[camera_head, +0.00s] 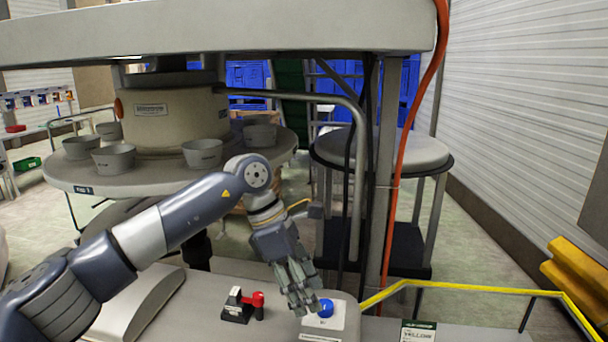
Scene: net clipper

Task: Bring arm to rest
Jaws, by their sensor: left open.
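My left arm comes in from the left and bends down at the wrist. My left gripper (299,285) is open and empty, fingers pointing down over the console (195,318), just left of a blue push button (326,308) on a white plate. I cannot tell whether the fingertips touch the plate. A red-handled lever (257,299) on a dark base stands to the left of the fingers. My right gripper is not in view.
A round carousel (75,181) with grey cups stands behind the arm, under a large overhead disc (215,28). A post with cables and an orange hose (397,180) rises right of the gripper. A yellow rail (455,289) runs along the right. A round stool-like table (385,150) stands behind.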

